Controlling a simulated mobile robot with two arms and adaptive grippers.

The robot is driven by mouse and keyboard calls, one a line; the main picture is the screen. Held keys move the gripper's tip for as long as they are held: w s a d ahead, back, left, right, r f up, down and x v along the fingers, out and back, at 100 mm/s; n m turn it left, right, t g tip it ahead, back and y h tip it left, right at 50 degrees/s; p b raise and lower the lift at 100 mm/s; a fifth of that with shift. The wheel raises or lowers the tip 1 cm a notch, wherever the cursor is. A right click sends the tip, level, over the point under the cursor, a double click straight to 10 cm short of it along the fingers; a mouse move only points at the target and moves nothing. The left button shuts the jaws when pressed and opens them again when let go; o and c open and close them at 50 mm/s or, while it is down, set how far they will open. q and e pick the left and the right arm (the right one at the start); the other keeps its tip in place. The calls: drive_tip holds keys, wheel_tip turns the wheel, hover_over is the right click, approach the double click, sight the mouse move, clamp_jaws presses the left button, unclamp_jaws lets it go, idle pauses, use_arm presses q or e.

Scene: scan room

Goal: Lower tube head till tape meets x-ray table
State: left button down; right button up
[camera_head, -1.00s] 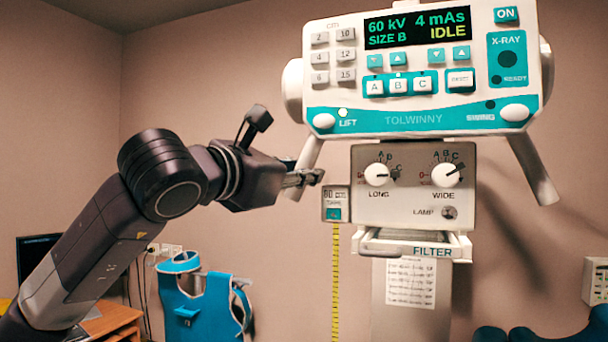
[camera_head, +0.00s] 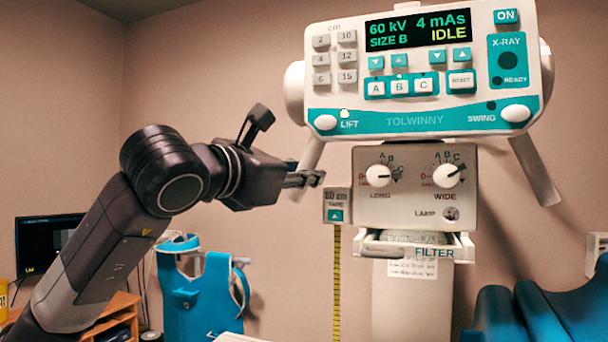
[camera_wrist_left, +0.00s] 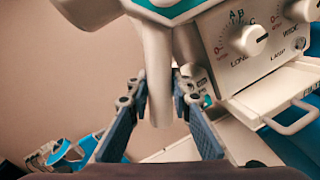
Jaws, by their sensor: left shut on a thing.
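The white tube head with its control panel (camera_head: 420,75) hangs at upper right in the head view; its display reads IDLE. My left gripper (camera_head: 318,178) is shut on the tube head's left handle (camera_head: 311,152). In the left wrist view the handle (camera_wrist_left: 158,70) hangs between the two fingers of the gripper (camera_wrist_left: 157,92). A yellow tape (camera_head: 336,285) hangs straight down from a small tape box (camera_head: 337,205) left of the collimator (camera_head: 415,190). The tape's lower end is below the head view. My right gripper is not in view.
A blue apron (camera_head: 200,300) hangs at lower left near a desk (camera_head: 120,305) with a monitor (camera_head: 45,255). Blue padded shapes (camera_head: 540,312) fill the lower right. A pale edge (camera_head: 238,338) shows at the bottom. A grey column stands behind the filter tray (camera_head: 415,250).

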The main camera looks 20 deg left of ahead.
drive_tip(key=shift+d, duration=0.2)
use_arm(q)
drive_tip(key=c, duration=1.7)
unclamp_jaws()
drive_tip(key=shift+s+r, duration=0.1)
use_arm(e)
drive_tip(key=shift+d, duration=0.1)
use_arm(q)
drive_tip(key=v, duration=1.2)
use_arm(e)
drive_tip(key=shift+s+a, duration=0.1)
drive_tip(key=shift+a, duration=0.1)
